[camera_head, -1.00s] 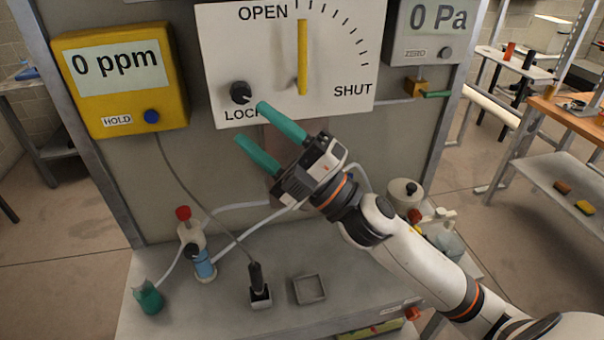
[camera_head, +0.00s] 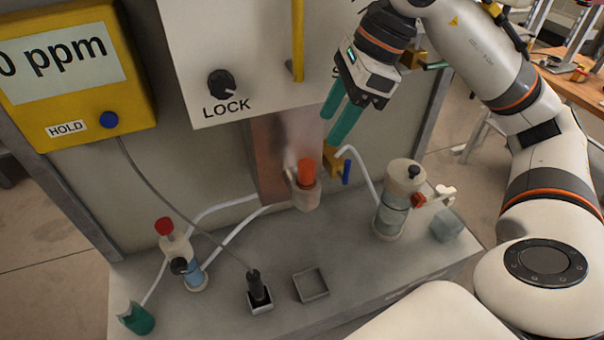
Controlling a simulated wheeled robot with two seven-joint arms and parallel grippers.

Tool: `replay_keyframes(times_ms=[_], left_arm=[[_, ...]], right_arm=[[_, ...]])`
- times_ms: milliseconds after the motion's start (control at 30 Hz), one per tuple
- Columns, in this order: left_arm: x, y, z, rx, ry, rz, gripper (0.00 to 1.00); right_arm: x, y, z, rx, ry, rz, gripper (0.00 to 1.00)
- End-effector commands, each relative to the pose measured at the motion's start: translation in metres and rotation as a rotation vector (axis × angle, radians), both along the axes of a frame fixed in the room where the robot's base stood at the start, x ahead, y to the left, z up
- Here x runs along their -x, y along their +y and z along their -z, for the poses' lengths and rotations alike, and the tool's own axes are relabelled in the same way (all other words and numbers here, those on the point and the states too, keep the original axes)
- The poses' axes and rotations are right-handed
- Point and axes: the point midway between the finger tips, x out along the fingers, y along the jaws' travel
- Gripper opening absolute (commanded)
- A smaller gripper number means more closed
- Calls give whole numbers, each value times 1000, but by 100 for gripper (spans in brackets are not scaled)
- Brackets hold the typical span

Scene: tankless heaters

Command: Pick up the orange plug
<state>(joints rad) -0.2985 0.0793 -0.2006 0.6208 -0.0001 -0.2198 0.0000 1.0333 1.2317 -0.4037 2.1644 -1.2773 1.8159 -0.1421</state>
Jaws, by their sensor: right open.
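The orange plug (camera_head: 306,170) stands upright in a pale grey holder (camera_head: 306,194) at the front of the copper-coloured panel, in the middle of the head view. My right gripper (camera_head: 337,120) is above and a little to the right of the plug. Its two green fingers point down and to the left, are apart, and hold nothing. The fingers do not touch the plug. My left gripper is not in view.
A brass valve with a blue handle (camera_head: 346,172) is close right of the plug. A clear cylinder with a black knob (camera_head: 392,210) stands further right. A black probe in a cup (camera_head: 258,290) and an empty square tray (camera_head: 310,285) sit on the grey bench (camera_head: 350,265).

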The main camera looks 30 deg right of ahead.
Motion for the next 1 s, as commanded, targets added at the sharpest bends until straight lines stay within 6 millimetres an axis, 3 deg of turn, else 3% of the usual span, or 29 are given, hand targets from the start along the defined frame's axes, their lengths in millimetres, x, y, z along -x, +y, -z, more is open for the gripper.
replay_keyframes(times_ms=[300,533,800,1000], left_arm=[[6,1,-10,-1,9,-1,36],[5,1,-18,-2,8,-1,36],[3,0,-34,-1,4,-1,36],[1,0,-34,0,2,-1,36]], right_arm=[[-9,18,48,1,6,-3,52],[-12,24,63,-1,6,-4,52],[-19,37,97,-4,6,-4,52],[-21,38,104,-3,2,-3,52]])
